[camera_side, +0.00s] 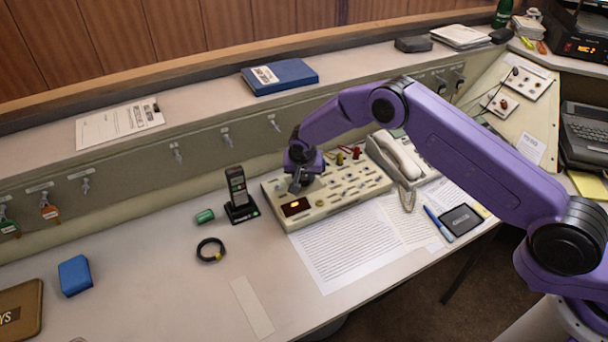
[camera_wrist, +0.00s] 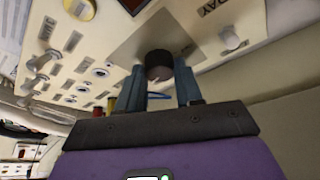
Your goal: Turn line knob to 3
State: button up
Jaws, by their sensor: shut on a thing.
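The beige console (camera_side: 345,208) sits on the desk, with a small display glowing amber at its front left corner. My gripper (camera_side: 296,187) points down onto the console's left part, just behind that display. In the wrist view, a round black knob (camera_wrist: 158,64) stands on a square metal plate (camera_wrist: 131,48). My gripper (camera_wrist: 159,74) is shut on this knob, one blue-grey finger at each side. The knob's pointer and any numbers around it cannot be read. In the side view my gripper hides the knob.
A black handset in its cradle (camera_side: 240,210) stands left of the console. A white telephone handset (camera_side: 398,157) lies at its right. Printed sheets (camera_side: 345,250) lie in front. A white knob (camera_wrist: 231,38) and several switches sit near the black knob.

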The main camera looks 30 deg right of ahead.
jog(key=o, duration=1)
jog(key=v, duration=1.7)
jog(key=shift+r, duration=0.3)
